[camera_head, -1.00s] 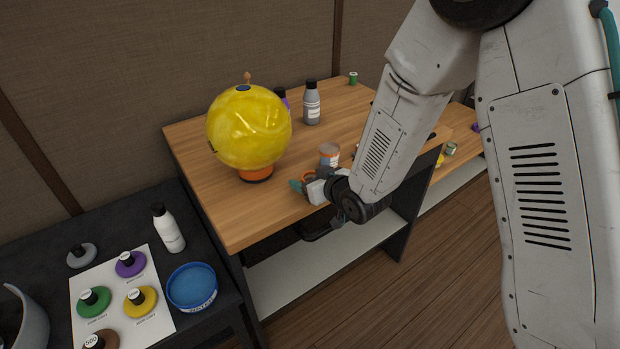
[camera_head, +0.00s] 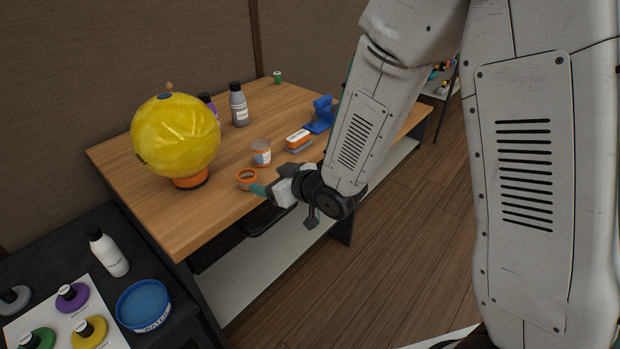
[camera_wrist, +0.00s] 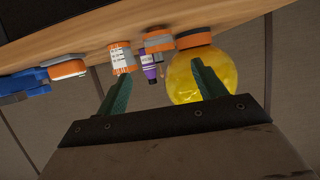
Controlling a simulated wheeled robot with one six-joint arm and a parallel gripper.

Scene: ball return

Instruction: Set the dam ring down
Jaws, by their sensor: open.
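The dam ring, which I take to be the small orange ring (camera_head: 247,178), lies on the wooden table near its front edge. In the wrist view an orange and grey round piece (camera_wrist: 158,40), apparently the ring, sits against the tabletop beyond my fingers. My gripper (camera_head: 262,192) is just right of and in front of the ring in the head view. Its two green fingers are spread with nothing between them, as the wrist view (camera_wrist: 161,74) shows. The ring looks apart from the fingers, though the near fingertip is close to it in the head view.
A yellow ball (camera_head: 175,135) on an orange stand (camera_head: 190,181) is left of the ring. A jar (camera_head: 261,153), grey bottle (camera_head: 239,105), orange-white block (camera_head: 298,139) and blue tool (camera_head: 321,115) stand behind. A dark side table (camera_head: 45,262) holds a blue tub (camera_head: 144,303).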

